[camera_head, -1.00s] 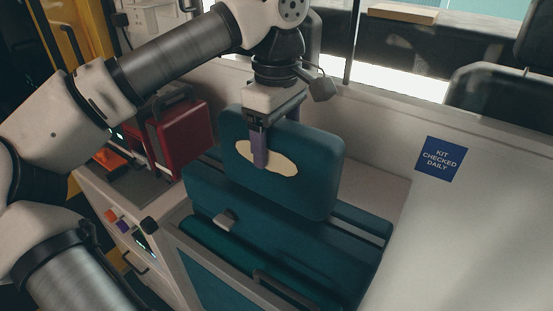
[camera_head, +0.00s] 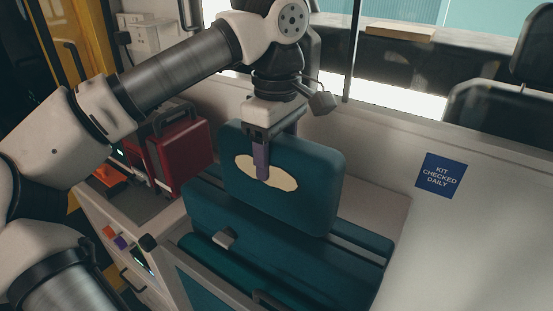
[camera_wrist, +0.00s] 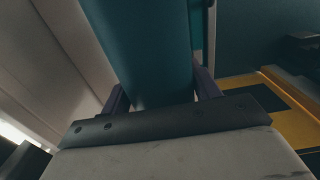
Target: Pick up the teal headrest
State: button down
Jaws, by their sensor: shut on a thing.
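The teal headrest (camera_head: 310,185) is a padded upright block with a cream oval patch on its front face. My gripper (camera_head: 262,165) comes down from above and is shut on its upper part, with one purple finger lying over the oval. The other finger is hidden behind the headrest in the head view. In the wrist view the headrest (camera_wrist: 150,50) fills the space between the two purple fingers (camera_wrist: 160,98). Its lower edge is in front of the teal seat; I cannot tell whether it touches the seat.
The teal seat (camera_head: 210,207) with a grey buckle (camera_head: 224,239) lies below. A red case (camera_head: 180,150) stands at the left on the counter. A white wall with a blue sign (camera_head: 441,175) is at the right. A window ledge runs behind my arm.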

notch_tip(320, 180, up, 17)
jog(key=p, duration=0.6)
jog(key=shift+r+p, duration=0.2)
jog(key=shift+p, duration=0.2)
